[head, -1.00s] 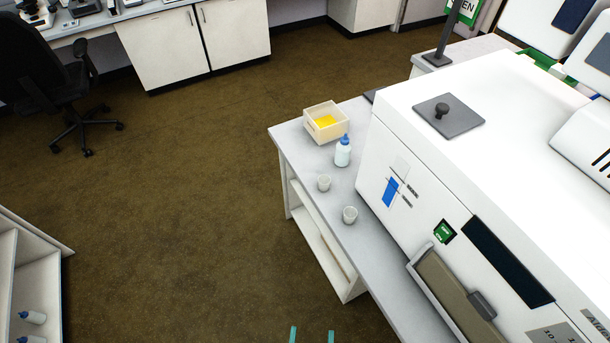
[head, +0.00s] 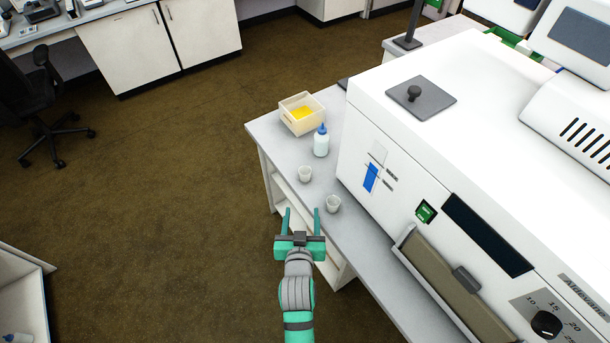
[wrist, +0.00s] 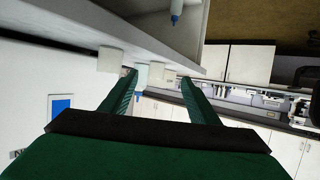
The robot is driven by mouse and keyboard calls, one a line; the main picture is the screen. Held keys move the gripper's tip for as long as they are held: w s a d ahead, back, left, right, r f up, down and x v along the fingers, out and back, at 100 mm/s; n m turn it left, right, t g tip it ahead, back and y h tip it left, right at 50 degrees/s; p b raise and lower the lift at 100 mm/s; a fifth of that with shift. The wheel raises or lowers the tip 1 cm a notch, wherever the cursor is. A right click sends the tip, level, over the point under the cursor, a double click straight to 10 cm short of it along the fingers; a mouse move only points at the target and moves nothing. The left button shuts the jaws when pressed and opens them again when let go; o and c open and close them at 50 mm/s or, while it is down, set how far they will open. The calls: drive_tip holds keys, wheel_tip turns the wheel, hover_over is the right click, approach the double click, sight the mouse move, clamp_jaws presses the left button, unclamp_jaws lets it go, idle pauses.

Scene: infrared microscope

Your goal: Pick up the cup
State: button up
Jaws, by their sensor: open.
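Two small pale cups stand upright on the grey bench.
A white bottle with blue cap (head: 321,143) stands behind the cups. A cream box with yellow contents (head: 300,114) is at the bench's far corner. A large white machine (head: 400,140) borders the bench on the right. Open floor lies to the left.

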approach(305, 179)
drive_tip(key=w, duration=0.4)
drive_tip(key=shift+w+a+f, duration=0.3)
drive_tip(key=shift+w+f, duration=0.05)
drive_tip(key=shift+d+f+x, duration=0.15)
drive_tip(key=shift+x, duration=1.2)
drive_tip(key=shift+d+f+x, duration=0.15)
drive_tip(key=shift+x, duration=1.25)
drive_tip(key=shift+s, duration=0.2)
drive_tip(key=c, duration=1.1)
